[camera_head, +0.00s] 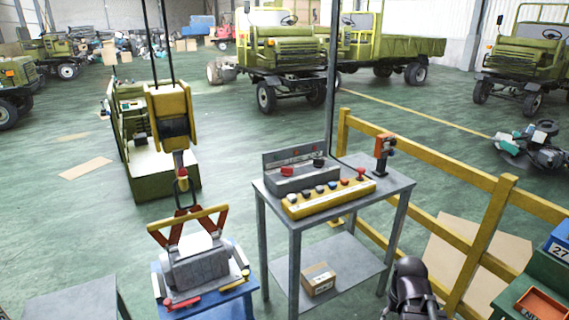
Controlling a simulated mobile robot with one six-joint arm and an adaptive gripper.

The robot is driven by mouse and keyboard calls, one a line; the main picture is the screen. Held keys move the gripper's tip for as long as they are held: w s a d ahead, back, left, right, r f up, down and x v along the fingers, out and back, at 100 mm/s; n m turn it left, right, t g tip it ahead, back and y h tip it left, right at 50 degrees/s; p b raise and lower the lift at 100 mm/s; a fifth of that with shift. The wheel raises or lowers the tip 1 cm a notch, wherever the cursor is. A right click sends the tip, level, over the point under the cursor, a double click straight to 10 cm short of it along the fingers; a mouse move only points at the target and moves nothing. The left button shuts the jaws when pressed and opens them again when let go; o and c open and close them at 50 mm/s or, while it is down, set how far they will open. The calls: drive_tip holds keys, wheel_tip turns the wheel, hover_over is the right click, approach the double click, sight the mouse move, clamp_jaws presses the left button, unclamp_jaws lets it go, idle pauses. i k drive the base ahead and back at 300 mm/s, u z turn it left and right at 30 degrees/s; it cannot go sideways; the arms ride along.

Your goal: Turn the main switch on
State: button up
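A grey table (350,190) stands in the middle. On it a grey control box (300,180) carries a red knob (287,171) and a black knob (319,161). In front lies a yellow button panel (330,197) with a row of several buttons and a red-topped stick (360,173) at its right end. An orange and black device (383,150) stands upright at the table's back right corner. I cannot tell which of these is the main switch, or its position. My dark gripper (410,285) appears low, right of the table and below its top; its fingers are not clear.
A yellow rail (440,160) runs behind and right of the table. A yellow hoist hook block (172,115) holds a grey load (195,262) over a blue stand (222,299) at left. A cardboard box (318,279) sits on the lower shelf. A green bench (545,265) is at right.

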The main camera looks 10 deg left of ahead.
sight(286, 172)
drive_tip(key=u, duration=0.3)
drive_tip(key=i, duration=0.95)
drive_tip(key=u, duration=0.45)
